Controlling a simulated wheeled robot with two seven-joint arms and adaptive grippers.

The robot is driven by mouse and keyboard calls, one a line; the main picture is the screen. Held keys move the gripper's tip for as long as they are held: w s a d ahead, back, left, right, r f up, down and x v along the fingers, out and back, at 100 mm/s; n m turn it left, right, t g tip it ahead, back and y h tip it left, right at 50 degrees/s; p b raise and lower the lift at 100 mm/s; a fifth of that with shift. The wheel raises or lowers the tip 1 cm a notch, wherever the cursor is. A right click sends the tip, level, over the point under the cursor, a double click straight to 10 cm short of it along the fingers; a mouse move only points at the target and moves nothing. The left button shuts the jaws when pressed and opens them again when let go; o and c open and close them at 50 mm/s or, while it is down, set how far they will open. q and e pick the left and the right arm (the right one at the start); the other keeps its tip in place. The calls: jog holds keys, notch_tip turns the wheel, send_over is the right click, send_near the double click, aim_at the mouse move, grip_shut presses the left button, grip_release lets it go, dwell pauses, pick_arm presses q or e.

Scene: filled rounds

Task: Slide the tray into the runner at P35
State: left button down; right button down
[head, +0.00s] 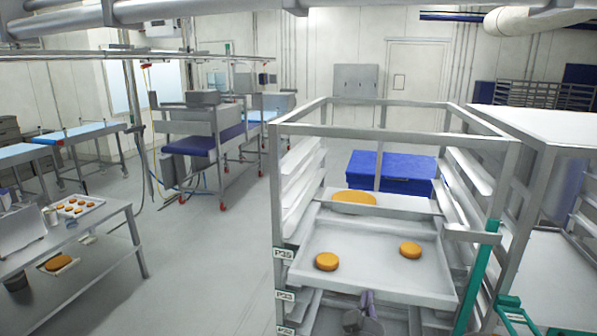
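A shallow light-grey tray (385,237) with two orange rounds (327,262) (410,250) is between the sides of an open metal rack (278,185). Its front lip is level with a spot just below the P35 label (284,254) on the rack's left front post. I cannot tell whether its edges sit in the runners. My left gripper (367,299) is at the middle of the tray's front lip, its purple-grey fingers against or very near it. Whether they are closed on the lip is unclear. My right gripper is not visible.
A larger orange round (354,197) shows behind the tray. Empty runners (300,170) line the rack's upper left side. Teal parts (478,272) stand at the front right post. A steel table (105,235) with rounds is at left; the floor (205,250) between is clear.

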aim_at(370, 272)
pick_arm(q)
jog(key=shift+w, duration=0.1)
jog(key=shift+x, duration=5.9)
jog(key=v, duration=1.6)
jog(key=shift+b, duration=0.35)
